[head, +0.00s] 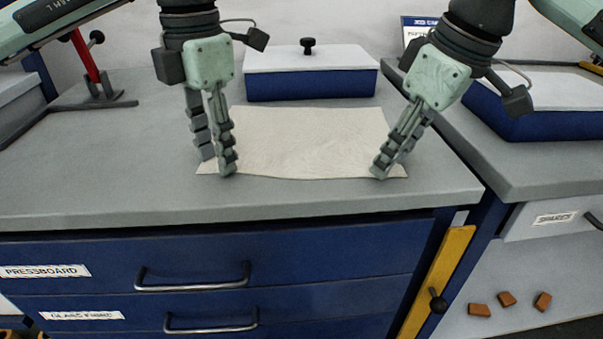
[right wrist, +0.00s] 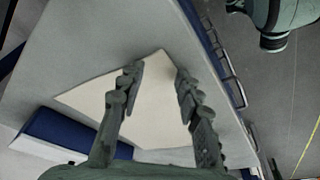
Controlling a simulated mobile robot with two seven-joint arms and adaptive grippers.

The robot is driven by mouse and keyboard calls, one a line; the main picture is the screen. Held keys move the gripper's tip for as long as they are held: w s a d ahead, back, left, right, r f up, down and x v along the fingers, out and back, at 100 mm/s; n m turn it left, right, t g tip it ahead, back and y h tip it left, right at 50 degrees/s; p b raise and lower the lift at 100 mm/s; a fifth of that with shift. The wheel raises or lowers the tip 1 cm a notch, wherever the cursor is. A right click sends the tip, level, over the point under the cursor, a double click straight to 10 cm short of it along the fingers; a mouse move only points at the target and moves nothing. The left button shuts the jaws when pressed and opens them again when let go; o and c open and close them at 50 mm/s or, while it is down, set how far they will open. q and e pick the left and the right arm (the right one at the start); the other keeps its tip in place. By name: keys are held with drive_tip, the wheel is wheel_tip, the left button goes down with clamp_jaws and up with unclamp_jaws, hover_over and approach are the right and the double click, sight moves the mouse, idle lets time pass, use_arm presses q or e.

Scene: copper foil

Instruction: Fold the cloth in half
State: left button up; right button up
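The cream cloth (head: 305,140) lies flat and spread out on the grey worktop (head: 95,165), its near edge close to the worktop's front. My left gripper (head: 217,162) points down at the cloth's near left corner, its fingers parted with nothing visible between them. My right gripper (head: 381,170) is tilted, with its tips at the near right corner. In the right wrist view my right gripper (right wrist: 159,72) is open, and a corner of the cloth (right wrist: 158,100) shows between its fingers. I cannot tell whether either gripper touches the cloth.
A blue box with a white lid (head: 310,85) stands behind the cloth. Another blue box (head: 540,122) is on the right-hand counter. A red-posted stand (head: 88,62) is at the far left. The worktop left of the cloth is clear. Blue drawers (head: 210,255) are below.

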use_arm(q)
drive_tip(key=shift+f, duration=0.15)
drive_tip(key=c, duration=0.6)
use_arm(e)
drive_tip(key=shift+f, duration=0.1)
drive_tip(key=c, duration=0.6)
use_arm(q)
clamp_jaws()
use_arm(e)
clamp_jaws()
use_arm(q)
drive_tip(key=shift+s+f, duration=0.1)
use_arm(e)
drive_tip(key=shift+f, duration=0.1)
